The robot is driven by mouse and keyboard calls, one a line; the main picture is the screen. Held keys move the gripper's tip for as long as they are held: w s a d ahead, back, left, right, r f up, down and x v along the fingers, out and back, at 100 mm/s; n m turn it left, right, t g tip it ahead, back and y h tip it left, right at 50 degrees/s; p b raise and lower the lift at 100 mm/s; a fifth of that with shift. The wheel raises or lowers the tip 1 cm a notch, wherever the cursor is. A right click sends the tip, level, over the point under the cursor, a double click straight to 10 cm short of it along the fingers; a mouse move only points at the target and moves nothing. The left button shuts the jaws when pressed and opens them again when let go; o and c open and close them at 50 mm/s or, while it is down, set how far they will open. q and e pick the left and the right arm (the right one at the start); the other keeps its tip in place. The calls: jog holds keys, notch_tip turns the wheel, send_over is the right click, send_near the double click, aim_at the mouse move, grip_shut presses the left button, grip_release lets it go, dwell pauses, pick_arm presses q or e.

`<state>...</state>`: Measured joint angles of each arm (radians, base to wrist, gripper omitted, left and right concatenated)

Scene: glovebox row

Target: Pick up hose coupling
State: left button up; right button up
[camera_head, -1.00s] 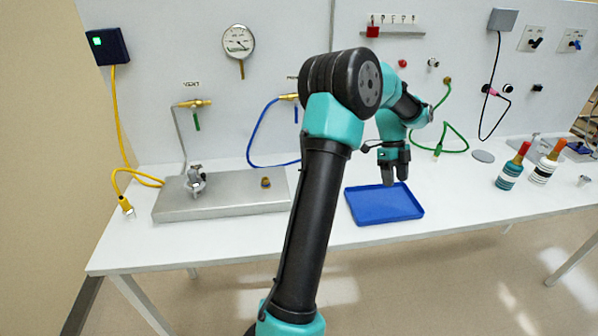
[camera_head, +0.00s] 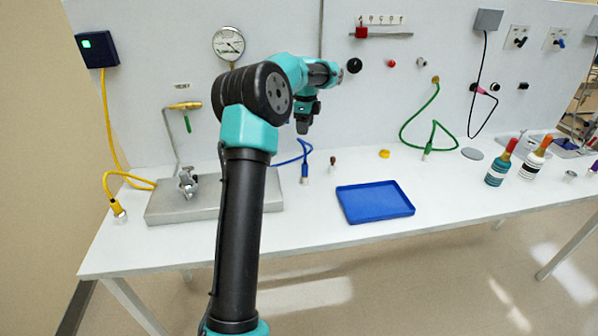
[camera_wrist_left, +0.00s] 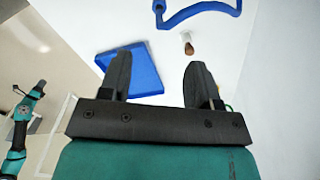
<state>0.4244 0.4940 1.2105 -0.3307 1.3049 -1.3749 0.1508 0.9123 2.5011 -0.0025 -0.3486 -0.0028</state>
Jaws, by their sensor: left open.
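My left gripper (camera_head: 303,122) is open and empty, raised above the back of the table near the blue hose. In the left wrist view its two fingers (camera_wrist_left: 158,62) are apart. A small brown-tipped, pale fitting (camera_head: 332,164) stands on the table below and right of it; it also shows beyond the fingers in the wrist view (camera_wrist_left: 188,46). I cannot tell which of these is the hose coupling. My right arm shows at the wrist view's left; its gripper (camera_wrist_left: 41,84) is too small to read.
A blue tray (camera_head: 375,218) lies on the table front. A grey metal plate (camera_head: 170,216) with a clamp (camera_head: 187,182) is at left, partly behind my arm. A yellow ring (camera_head: 384,154), green hose (camera_head: 412,146) and two bottles (camera_head: 499,166) are at right. The table right of the tray is clear.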

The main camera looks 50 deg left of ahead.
aim_at(305, 161)
pick_arm(q)
jog(key=shift+f, duration=0.15)
notch_tip(305, 161, down, 12)
dwell(0.4)
jog(key=shift+f, duration=0.1)
jog(key=shift+f, duration=2.5)
grip_shut()
jog(key=shift+r, duration=0.1)
